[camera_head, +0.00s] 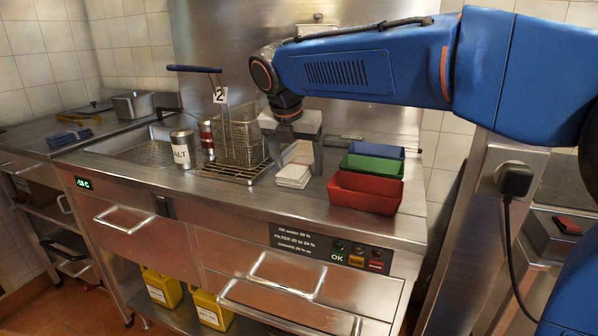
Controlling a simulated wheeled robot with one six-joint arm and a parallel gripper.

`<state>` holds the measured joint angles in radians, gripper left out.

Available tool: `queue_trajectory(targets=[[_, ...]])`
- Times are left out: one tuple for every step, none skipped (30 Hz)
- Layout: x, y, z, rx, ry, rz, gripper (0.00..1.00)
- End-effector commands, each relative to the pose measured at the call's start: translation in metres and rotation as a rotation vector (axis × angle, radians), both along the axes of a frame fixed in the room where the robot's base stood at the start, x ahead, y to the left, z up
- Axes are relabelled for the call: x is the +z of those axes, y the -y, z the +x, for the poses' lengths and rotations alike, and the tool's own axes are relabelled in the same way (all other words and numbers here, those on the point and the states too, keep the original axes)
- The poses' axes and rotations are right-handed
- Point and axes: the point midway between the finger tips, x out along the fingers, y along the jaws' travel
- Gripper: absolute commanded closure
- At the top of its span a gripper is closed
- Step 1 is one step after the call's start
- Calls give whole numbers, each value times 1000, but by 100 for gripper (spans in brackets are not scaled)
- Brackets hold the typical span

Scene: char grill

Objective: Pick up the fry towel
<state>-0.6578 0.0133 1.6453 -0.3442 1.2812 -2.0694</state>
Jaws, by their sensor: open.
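A small white folded stack (293,177), which looks like a towel or napkins, lies on the steel counter between the wire basket and the colored bins. A blue folded cloth (69,137) lies on the far-left counter. I cannot tell for certain which is the fry towel. My gripper (298,160) points down from my blue arm, with its jaws open, just above and behind the white stack. The grey fingers partly hide what lies behind them. I cannot tell whether they touch the stack.
A fry basket (240,138) tagged 2 stands on a wire rack (235,170) left of the gripper, its handle sticking up. A salt shaker (182,150) stands farther left. Red (366,192), green (372,169) and blue (377,151) bins stand close on the right. The front counter strip is clear.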

Motion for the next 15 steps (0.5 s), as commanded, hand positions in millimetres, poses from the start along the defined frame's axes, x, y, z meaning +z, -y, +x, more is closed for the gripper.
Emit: queue_trajectory(targets=[[-1,0,1,0,0,-1,25],[-2,0,1,0,0,0,25],[-2,0,1,0,0,0,25],[-2,0,1,0,0,0,25],[-2,0,1,0,0,0,25],[-2,0,1,0,0,0,25],[-2,0,1,0,0,0,25],[-2,0,1,0,0,0,30],[-2,0,1,0,0,0,39],[-2,0,1,0,0,0,46],[-2,0,1,0,0,0,54],[-2,0,1,0,0,0,63],[-2,0,0,0,0,0,70],[-2,0,1,1,0,0,70],[-2,0,1,0,0,0,70]])
